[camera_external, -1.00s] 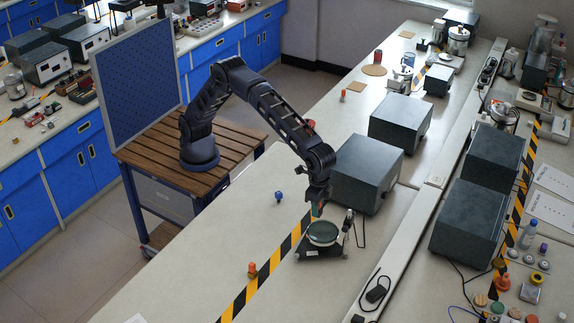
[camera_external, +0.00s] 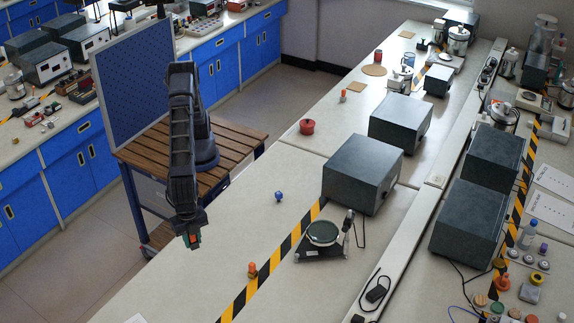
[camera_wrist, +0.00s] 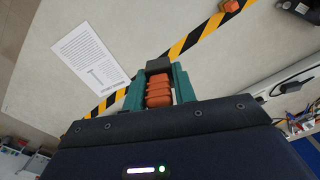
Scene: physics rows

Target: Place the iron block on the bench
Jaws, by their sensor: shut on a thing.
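My gripper (camera_external: 193,241) hangs low on the left, above the near bench (camera_external: 215,268) close to its left edge. In the wrist view its teal fingers (camera_wrist: 158,84) are shut on a small dark grey block, seemingly the iron block (camera_wrist: 158,66). An orange ribbed piece sits between the fingers behind the block; I cannot tell whether it belongs to the block. The pale bench top (camera_wrist: 135,32) lies below the fingers; a gap between block and bench is hard to judge.
A black-and-yellow stripe (camera_external: 270,265) crosses the bench, with an orange item (camera_external: 252,269) beside it. A balance with a round dark pan (camera_external: 322,234), a blue-topped item (camera_external: 279,196) and grey boxes (camera_external: 362,172) stand farther right. A printed sheet (camera_wrist: 91,55) lies on the bench.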

